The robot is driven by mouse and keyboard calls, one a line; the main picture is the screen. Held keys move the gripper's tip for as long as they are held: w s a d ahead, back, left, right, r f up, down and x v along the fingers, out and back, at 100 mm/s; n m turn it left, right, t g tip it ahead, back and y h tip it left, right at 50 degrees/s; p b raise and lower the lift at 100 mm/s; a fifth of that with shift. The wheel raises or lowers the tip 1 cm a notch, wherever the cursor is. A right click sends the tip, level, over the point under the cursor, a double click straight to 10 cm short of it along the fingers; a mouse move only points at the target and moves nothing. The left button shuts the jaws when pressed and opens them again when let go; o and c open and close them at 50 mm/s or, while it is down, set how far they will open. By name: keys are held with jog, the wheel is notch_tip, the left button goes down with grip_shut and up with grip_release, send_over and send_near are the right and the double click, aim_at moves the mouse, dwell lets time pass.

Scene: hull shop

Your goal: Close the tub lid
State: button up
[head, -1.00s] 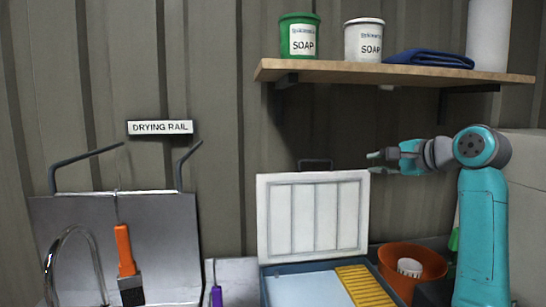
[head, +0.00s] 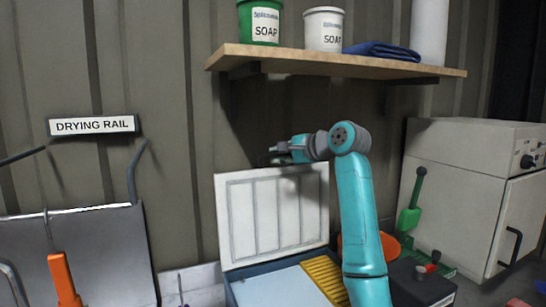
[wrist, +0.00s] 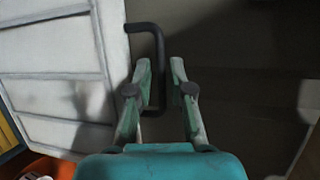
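The tub's white panelled lid (head: 275,212) stands upright, open, at the back of the blue tub (head: 262,268) in the head view. Its dark handle (wrist: 158,42) is at the lid's top edge, largely hidden by my gripper in the head view. My gripper (head: 272,154) is at the lid's top edge. In the wrist view my gripper (wrist: 162,66) is open, with the handle's bar showing between its two fingers. I cannot tell whether a finger touches it. The white lid (wrist: 62,75) fills the left of the wrist view.
A wooden shelf (head: 350,66) with soap buckets and a blue cloth hangs above my arm. An orange bowl (head: 382,246) stands right of the tub, partly behind my arm. A yellow slatted strip (head: 326,277) lies in the tub. A pale cabinet (head: 455,185) stands at the right.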

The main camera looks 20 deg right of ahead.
jog(key=shift+x, duration=1.15)
grip_shut()
